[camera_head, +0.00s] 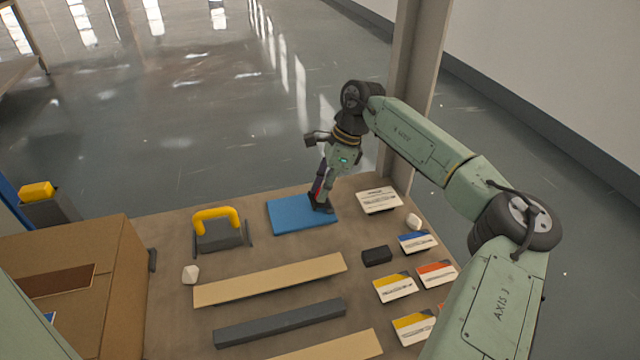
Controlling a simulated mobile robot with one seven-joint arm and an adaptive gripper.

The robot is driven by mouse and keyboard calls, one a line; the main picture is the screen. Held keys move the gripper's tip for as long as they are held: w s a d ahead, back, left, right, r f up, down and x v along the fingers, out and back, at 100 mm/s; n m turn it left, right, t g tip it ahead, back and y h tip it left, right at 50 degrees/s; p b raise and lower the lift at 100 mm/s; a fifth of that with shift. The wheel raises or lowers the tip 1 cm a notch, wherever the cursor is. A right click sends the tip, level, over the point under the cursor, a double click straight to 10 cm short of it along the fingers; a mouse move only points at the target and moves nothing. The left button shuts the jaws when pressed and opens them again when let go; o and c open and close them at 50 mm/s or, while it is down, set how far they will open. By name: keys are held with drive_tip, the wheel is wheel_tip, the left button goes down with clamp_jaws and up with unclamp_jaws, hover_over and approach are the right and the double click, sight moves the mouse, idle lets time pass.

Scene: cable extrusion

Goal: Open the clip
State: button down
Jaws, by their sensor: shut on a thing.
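My gripper (322,206) points down over the right part of a blue mat (287,214). It is shut on a small dark thing with a red part (317,187), mostly hidden by the fingers. I cannot tell what this thing is or whether it touches the mat. A grey block with a yellow arched handle (217,215) stands on the table to the left of the mat, apart from my gripper. It may be the clip, but I cannot tell for sure.
The brown table (180,330) holds beige strips (270,278), a dark grey bar (280,323), a black block (377,255), several cards (395,287) and white pieces (190,274). A cardboard box (120,290) stands at the left. A post (405,100) rises behind my arm.

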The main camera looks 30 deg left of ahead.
sight(328, 200)
drive_tip(key=shift+w+d+g+y+p, duration=0.15)
drive_tip(key=shift+w+d+g+y, duration=0.1)
drive_tip(key=shift+g+y, duration=0.35)
drive_tip(key=shift+w+d+g+y+p, duration=0.15)
drive_tip(key=shift+w+g+y, duration=0.1)
drive_tip(key=shift+g+y, duration=0.35)
drive_tip(key=c, duration=1.5)
unclamp_jaws()
wheel_tip(328, 200, up, 10)
